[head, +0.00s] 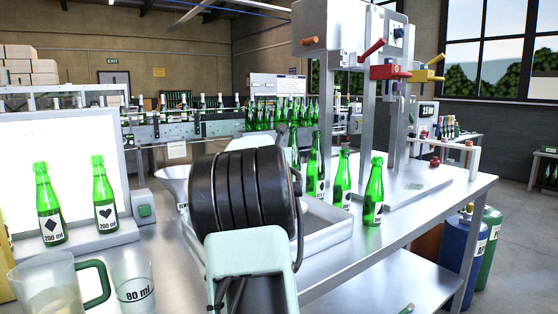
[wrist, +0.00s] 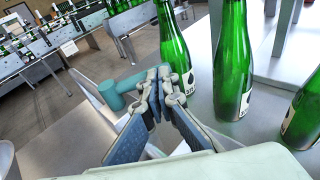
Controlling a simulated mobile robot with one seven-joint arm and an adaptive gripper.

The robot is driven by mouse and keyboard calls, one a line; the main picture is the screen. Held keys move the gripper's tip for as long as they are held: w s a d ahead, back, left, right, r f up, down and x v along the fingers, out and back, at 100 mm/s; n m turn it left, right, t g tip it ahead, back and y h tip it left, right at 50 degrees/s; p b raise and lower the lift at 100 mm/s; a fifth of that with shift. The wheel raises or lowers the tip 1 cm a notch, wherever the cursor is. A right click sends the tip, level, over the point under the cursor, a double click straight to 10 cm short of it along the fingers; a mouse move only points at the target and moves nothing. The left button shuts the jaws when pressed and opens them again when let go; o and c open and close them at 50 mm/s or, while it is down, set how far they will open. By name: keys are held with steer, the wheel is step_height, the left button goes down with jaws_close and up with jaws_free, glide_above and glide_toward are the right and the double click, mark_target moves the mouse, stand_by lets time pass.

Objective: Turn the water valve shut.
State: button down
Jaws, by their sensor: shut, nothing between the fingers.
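No part in view is marked as the water valve. In the wrist view a teal, pipe-like fitting with a thick round end (wrist: 118,92) lies just left of my fingertips; I cannot tell whether it is the valve or whether my fingers touch it. My gripper (wrist: 159,80) is shut and empty, its fingertips together above the metal bench. In the head view my own arm hides the gripper and this fitting.
Green bottles (wrist: 232,65) stand close to the right of my fingers; they also show on the bench in the head view (head: 373,190). A press stand (head: 368,110) with red and yellow handles rises behind. A jug (head: 55,285) and an 80 ml beaker (head: 135,280) stand at front left.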

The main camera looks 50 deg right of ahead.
steer(key=shift+s+d+n+t, duration=0.1)
steer(key=shift+d+n+t, duration=0.2)
steer(key=shift+d, duration=0.05)
steer(key=shift+d+n+t+y+b, duration=0.2)
steer(key=shift+n+t+y+b, duration=0.2)
steer(key=shift+t+y+b, duration=0.25)
steer(key=shift+w, duration=0.4)
steer(key=shift+w+d+b, duration=0.1)
steer(key=shift+d+b, duration=0.15)
steer(key=shift+b, duration=0.1)
steer(key=shift+w+d+n+t+y, duration=0.2)
steer(key=shift+d+n+t+y, duration=0.3)
steer(key=shift+n+y, duration=0.3)
steer(key=shift+w+d, duration=0.1)
steer(key=shift+w, duration=0.2)
steer(key=shift+w+d, duration=0.1)
steer(key=shift+d, duration=0.1)
